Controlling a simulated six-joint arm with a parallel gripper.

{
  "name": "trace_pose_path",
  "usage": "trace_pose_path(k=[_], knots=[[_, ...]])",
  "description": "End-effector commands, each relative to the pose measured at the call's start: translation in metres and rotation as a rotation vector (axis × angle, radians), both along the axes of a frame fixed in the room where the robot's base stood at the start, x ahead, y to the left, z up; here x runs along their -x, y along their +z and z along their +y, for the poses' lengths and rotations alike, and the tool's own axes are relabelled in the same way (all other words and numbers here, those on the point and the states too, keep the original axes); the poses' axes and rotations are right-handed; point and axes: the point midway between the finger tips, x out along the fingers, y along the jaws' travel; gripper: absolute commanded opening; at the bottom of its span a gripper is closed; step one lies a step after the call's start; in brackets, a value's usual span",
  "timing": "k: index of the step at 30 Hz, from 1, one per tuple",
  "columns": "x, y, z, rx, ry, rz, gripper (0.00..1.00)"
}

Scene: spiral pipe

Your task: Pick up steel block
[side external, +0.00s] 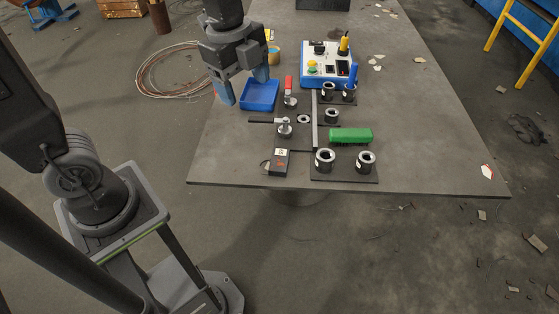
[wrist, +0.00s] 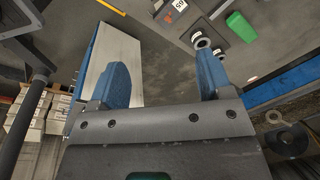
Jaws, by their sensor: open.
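I cannot clearly pick out the steel block in either view. My gripper (side external: 244,88) is open over the table's left side, its two blue-tipped fingers apart. In the side view the blue tray (side external: 262,96) is close beside and partly behind the fingers. I see nothing held between them. In the wrist view my gripper (wrist: 163,75) shows a wide gap between its fingers. A pale metallic slab (wrist: 113,48) with a blue edge shows behind and beyond the left finger. I cannot tell what it is.
On the grey table (side external: 435,160) stand a control box (side external: 326,62), a green block (side external: 351,135), a red-handled clamp (side external: 289,90), a dark labelled device (side external: 281,162) and several dark ring-topped holders (side external: 325,158). A coil of cable (side external: 160,75) lies on the floor.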

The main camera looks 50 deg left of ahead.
Motion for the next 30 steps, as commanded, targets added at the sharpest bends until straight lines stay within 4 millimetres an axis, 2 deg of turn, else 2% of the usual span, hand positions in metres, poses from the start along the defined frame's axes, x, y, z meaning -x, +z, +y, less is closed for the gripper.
trace_pose_path(k=[6,12,19,27,30], knots=[[-0.037,-0.032,-0.014,-0.009,-0.536,0.096,0.72],[-0.055,-0.052,-0.022,0.015,-0.853,0.131,0.72],[-0.058,-0.07,-0.026,0.026,-0.945,0.14,0.72],[-0.052,-0.121,-0.031,0.024,-0.942,0.14,0.72],[-0.05,-0.134,-0.032,0.024,-0.942,0.139,0.72]])
